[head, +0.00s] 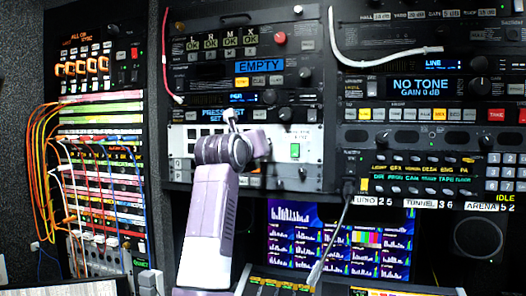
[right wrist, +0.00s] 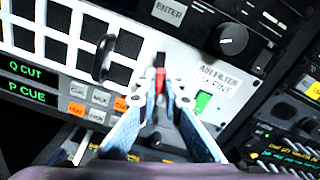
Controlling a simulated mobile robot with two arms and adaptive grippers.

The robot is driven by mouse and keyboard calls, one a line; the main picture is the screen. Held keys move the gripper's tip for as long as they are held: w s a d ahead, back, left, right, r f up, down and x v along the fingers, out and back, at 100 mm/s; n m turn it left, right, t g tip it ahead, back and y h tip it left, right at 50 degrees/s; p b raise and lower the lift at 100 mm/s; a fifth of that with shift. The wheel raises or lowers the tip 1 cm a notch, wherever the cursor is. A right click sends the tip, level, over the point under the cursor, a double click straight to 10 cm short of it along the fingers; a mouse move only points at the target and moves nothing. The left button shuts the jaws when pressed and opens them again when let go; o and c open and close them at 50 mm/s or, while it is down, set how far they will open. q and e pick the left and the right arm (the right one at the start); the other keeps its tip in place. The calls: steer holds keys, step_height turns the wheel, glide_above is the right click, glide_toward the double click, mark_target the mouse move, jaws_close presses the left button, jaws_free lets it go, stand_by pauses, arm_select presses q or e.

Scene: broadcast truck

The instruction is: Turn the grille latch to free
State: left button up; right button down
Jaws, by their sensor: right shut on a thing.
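The grille latch (right wrist: 160,77) shows in the right wrist view as a small red piece by a dark slot in the white panel (right wrist: 138,15). The panel carries an "AIR FILTER FINE" label. My right gripper (right wrist: 162,92) has its fingertips at the latch and is shut on it, one finger on each side. Part of the latch is hidden between the fingertips, and its exact angle is hard to tell. In the head view my right wrist covers the latch on the white panel (head: 309,139). My left gripper is not in view.
A green rocker switch (right wrist: 203,102) sits just right of the fingers, and a black handle (right wrist: 104,58) stands out to their left. A black knob (right wrist: 232,39) is above right. A patch bay with cables (head: 100,160) is at left, and monitor screens (head: 340,240) are below.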

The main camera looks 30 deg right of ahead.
steer(key=shift+w+f+m+b, duration=0.15)
steer(key=shift+m+b, duration=0.2)
steer(key=shift+m, duration=0.6)
steer(key=shift+s+f+m+b, duration=0.15)
steer(key=shift+m+b, duration=0.15)
steer(key=shift+m, duration=0.65)
steer(key=shift+w, duration=0.1)
steer(key=c, duration=2.1)
jaws_free()
steer(key=shift+r, duration=0.2)
step_height(320, 180, up, 10)
